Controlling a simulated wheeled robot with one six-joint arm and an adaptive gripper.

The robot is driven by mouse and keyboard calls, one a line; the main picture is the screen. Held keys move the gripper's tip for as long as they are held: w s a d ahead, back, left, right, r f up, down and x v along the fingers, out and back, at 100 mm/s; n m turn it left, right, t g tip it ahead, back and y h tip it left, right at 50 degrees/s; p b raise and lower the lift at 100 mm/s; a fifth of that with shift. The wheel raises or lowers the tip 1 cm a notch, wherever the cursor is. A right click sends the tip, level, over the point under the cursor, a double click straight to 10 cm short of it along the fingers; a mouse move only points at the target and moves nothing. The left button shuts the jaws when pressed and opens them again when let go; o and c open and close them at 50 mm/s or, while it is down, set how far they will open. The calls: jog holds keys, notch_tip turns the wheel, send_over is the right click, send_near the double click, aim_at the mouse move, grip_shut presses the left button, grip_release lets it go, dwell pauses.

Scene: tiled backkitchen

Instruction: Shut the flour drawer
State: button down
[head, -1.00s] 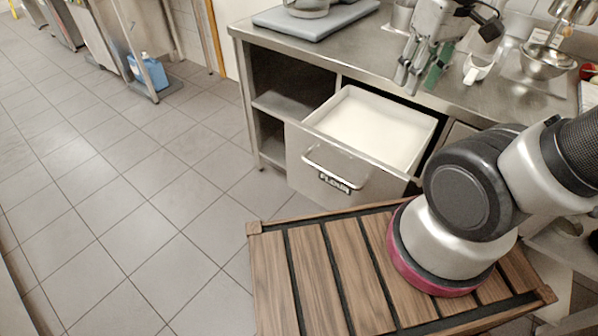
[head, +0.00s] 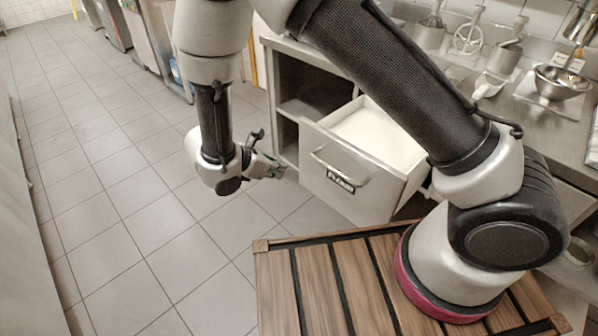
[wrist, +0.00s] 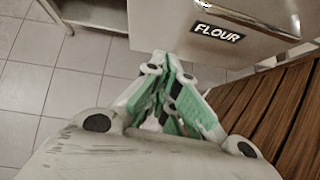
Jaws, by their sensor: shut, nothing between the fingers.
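The flour drawer (head: 330,185) is pulled out of the steel counter, its inside white with flour (head: 378,137). Its front has a bar handle (head: 338,172) and a black FLOUR label (head: 341,182). The label also shows in the wrist view (wrist: 218,32), at the upper right. My gripper (head: 281,170) is in front of and to the left of the drawer front, below the counter top. In the wrist view its green-padded fingers (wrist: 172,85) are closed together and empty. They look apart from the drawer front.
The steel counter (head: 545,115) carries a metal bowl (head: 562,82), a white scoop (head: 488,86) and whisk tools. Open shelves (head: 300,108) are left of the drawer. My base's slatted wooden deck (head: 275,285) lies below the drawer. Tiled floor (head: 120,230) is clear to the left.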

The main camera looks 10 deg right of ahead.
jog(key=shift+n, duration=0.5)
jog(key=shift+w+d+f, duration=1.7)
jog(key=shift+w+d, duration=0.15)
jog(key=shift+d, duration=0.05)
jog(key=shift+w+d+f, duration=1.7)
jog(key=shift+w+d, duration=0.15)
jog(key=shift+d, duration=0.05)
